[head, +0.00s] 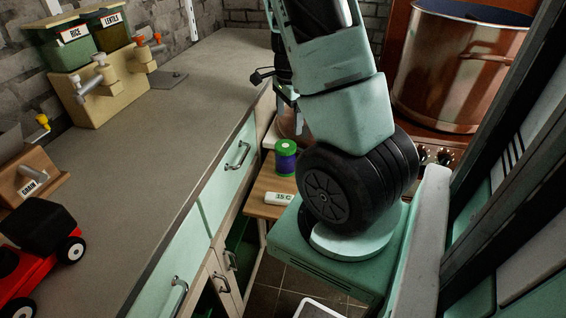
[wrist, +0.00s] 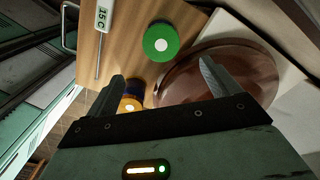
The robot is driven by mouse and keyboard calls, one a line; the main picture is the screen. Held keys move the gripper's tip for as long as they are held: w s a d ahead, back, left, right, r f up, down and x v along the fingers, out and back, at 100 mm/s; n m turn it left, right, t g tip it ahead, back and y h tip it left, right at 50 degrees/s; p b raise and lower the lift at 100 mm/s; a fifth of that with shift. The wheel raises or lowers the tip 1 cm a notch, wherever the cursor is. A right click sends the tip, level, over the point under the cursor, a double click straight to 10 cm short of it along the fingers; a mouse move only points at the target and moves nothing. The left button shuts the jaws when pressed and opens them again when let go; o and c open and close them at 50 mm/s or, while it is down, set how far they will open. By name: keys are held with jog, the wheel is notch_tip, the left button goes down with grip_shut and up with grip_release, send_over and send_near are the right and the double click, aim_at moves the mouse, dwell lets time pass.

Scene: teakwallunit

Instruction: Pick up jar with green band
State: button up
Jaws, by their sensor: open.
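A purple jar with a green top (head: 286,161) stands on a small wooden surface (head: 262,209) beside the counter. In the wrist view its round green top with a white centre (wrist: 161,42) shows beyond my fingertips, roughly midway between them across the picture. My gripper (wrist: 164,80) is open, with nothing held between its fingers. A second jar with an orange-yellow top (wrist: 130,104) and a dark blue side shows close to the left finger, partly hidden by my gripper. In the head view my arm hides much of the gripper and that second jar.
A white "15 C" thermometer (wrist: 103,16) lies near the green-topped jar. A round copper-brown vessel (wrist: 240,70) is close behind the right finger. The counter with drawers (head: 200,110) runs along the left. A large copper pot (head: 455,70) stands at the back right.

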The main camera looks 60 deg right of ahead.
aim_at(285, 145)
notch_tip(285, 145, down, 8)
jog(key=shift+r+b, duration=0.25)
jog(key=shift+b, duration=0.4)
jog(key=f, duration=0.5)
jog(key=shift+w+a+f+b, duration=0.2)
jog(key=shift+w+f+b, duration=0.1)
jog(key=shift+w, duration=0.05)
jog(key=c, duration=1.4)
jog(key=shift+o, duration=0.2)
jog(key=shift+r, duration=0.1)
